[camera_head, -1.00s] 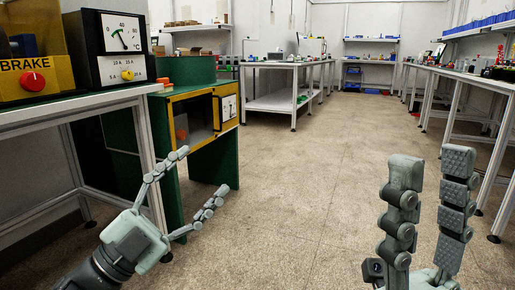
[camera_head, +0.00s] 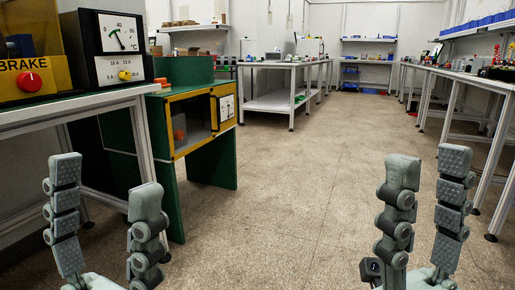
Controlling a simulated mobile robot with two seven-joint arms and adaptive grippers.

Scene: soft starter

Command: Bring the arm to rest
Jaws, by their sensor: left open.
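My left gripper (camera_head: 106,178) is at the lower left, fingers pointing up and spread apart, with nothing between them. It stands in front of the left table and the green cabinet. My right gripper (camera_head: 428,166) is at the lower right, fingers pointing up and apart, with nothing between them. It stands over the floor in front of the right-hand tables. The arm links behind both grippers are mostly below the picture.
At the left, a table (camera_head: 70,108) holds a yellow brake box (camera_head: 42,82) with a red button and a black gauge box (camera_head: 113,50). A green and yellow cabinet (camera_head: 178,222) stands beside it. Workbenches line the right and back. The middle floor (camera_head: 290,200) is clear.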

